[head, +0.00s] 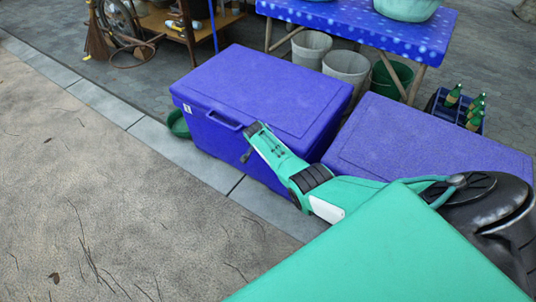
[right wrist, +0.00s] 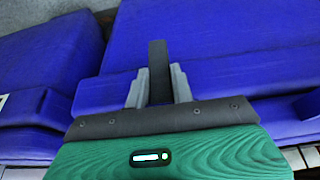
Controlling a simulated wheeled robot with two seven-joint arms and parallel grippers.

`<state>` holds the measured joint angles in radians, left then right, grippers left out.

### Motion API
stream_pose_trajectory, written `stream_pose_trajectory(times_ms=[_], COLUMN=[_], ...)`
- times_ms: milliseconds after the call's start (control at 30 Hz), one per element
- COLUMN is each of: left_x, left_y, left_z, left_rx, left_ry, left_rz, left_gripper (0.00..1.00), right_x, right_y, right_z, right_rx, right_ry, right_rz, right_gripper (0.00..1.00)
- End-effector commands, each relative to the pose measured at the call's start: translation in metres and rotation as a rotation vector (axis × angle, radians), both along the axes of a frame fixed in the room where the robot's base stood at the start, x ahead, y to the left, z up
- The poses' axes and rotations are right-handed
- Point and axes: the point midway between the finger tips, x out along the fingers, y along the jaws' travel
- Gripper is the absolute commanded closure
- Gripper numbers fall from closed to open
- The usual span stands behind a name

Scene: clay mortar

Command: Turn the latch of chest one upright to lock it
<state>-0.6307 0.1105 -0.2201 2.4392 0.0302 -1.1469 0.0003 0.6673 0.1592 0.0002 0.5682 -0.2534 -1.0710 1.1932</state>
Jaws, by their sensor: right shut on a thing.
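A blue chest (head: 262,92) with a closed lid, a front handle (head: 225,120) and a small white label stands at the centre left. A second closed blue chest (head: 430,142) stands to its right. I cannot read which is chest one. My right gripper (head: 248,150) is at the front of the left chest, right of its handle. In the right wrist view my gripper's grey fingers (right wrist: 157,85) are shut on a dark latch bar (right wrist: 158,55), which points up the picture. In the head view the latch's angle is too small to tell. My left gripper is out of view.
A blue table (head: 360,28) stands behind the chests, with grey buckets (head: 345,65) and a green bucket beneath. A crate of green bottles (head: 452,105) is at the right. A small green bowl (head: 178,124) is by the left chest. Pavement (head: 80,190) at left is open.

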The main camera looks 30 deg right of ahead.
Motion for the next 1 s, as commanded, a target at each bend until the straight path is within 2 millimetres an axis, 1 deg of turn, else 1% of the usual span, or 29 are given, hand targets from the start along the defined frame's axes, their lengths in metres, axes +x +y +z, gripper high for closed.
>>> stream_pose_trajectory(times_ms=[467, 500, 600, 867, 1000], left_x=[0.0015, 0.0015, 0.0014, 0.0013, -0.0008], left_y=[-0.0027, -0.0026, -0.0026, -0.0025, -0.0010], left_z=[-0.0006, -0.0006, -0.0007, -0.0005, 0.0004], left_rx=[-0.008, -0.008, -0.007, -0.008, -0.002], left_ry=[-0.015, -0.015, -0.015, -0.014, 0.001], left_rz=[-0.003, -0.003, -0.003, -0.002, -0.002], left_gripper=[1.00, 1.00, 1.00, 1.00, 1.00], right_x=[-0.0006, -0.0006, -0.0004, 0.0000, -0.0001], right_y=[-0.0006, -0.0006, -0.0006, -0.0002, 0.0010], right_z=[-0.0006, -0.0006, -0.0005, 0.0000, 0.0035], right_rx=[-0.006, -0.006, -0.006, -0.006, -0.006], right_ry=[0.015, 0.015, 0.014, 0.012, 0.012], right_rz=[0.000, 0.000, 0.000, 0.000, 0.000], right_gripper=[0.99, 0.72, 0.55, 0.55, 0.55])
